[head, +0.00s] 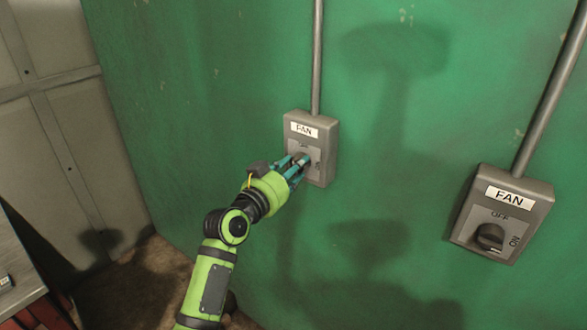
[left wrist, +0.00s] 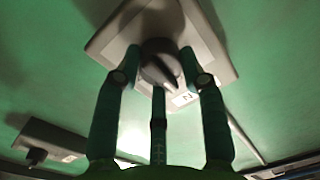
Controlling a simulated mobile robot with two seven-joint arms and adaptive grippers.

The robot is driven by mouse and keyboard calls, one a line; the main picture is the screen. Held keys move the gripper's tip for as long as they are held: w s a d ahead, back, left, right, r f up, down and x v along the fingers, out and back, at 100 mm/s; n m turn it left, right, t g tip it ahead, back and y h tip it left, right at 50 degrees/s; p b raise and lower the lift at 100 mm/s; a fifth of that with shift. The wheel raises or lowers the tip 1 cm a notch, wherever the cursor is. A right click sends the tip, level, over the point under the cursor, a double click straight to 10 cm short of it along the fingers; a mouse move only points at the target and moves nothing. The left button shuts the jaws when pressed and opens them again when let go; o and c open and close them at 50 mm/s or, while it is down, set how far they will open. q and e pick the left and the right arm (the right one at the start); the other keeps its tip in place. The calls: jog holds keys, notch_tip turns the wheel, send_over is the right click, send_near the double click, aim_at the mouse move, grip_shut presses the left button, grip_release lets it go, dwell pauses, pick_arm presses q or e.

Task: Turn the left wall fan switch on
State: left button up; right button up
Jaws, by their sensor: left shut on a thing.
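The left wall fan switch is a grey box (head: 326,128) with a FAN label, mounted on the green wall in the middle of the head view. My left gripper (head: 300,163) reaches it from below left, its teal fingers at the dial. In the left wrist view the dark round knob (left wrist: 158,63) sits between the fingers, and the gripper is shut on it. The knob's pale pointer line slants down and right there, towards a small white label (left wrist: 185,98) that is partly hidden by a finger. In the head view my fingers hide most of the knob. My right gripper is out of view.
A second grey FAN switch box (head: 530,190) with a black knob (head: 490,237) is on the wall at right, marked OFF above and ON at right. A conduit (head: 317,60) rises from the left box. Grey panels (head: 60,110) stand at far left.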

pick_arm(q)
jog(key=m+h+b, duration=0.1)
jog(key=m+b, duration=0.2)
jog(key=m, duration=1.5)
jog(key=shift+b, duration=0.3)
jog(key=shift+m, duration=0.4)
jog(key=o, duration=1.1)
jog(key=shift+o, duration=0.2)
jog(key=shift+f, duration=0.1)
jog(key=v, duration=1.2)
